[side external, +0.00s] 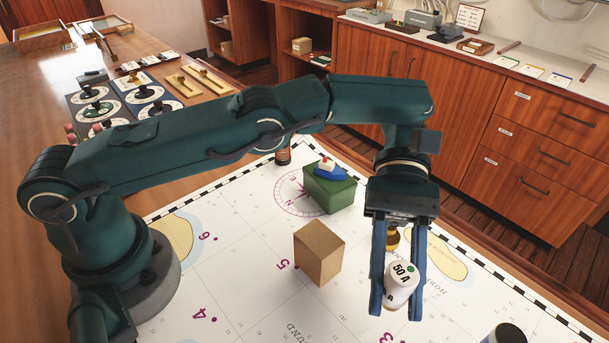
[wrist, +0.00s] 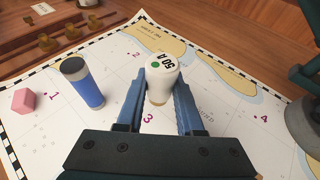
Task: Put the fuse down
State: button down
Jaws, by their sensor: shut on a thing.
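The fuse (side external: 402,282) is white, with a "50 A" label and a green dot on its top. My gripper (side external: 396,308) points down over the sea chart (side external: 235,290) and is shut on the fuse, one blue finger on each side. In the wrist view the fuse (wrist: 162,72) sits between the fingertips of my gripper (wrist: 160,88), with its labelled end facing up and a brownish lower end. Whether its lower end touches the chart cannot be told.
A tan box (side external: 318,254) stands left of my gripper. Behind it is a green box (side external: 331,192) with a toy boat (side external: 328,170) on top. Chart around the fuse is mostly clear.

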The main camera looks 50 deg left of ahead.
jog(key=shift+s+a+f+m+g+y, duration=0.2)
jog(key=shift+s+f+m, duration=0.1)
jog(key=shift+f, duration=0.15)
jog(key=shift+s+a+f+m+g+y, duration=0.1)
jog(key=shift+s+f+m+g+y, duration=0.15)
jog(key=shift+f, duration=0.2)
jog(key=shift+s+f, duration=0.1)
jog(key=shift+f, duration=3.05)
jog(key=shift+c, duration=2.3)
grip_release()
jog(key=shift+r, duration=0.1)
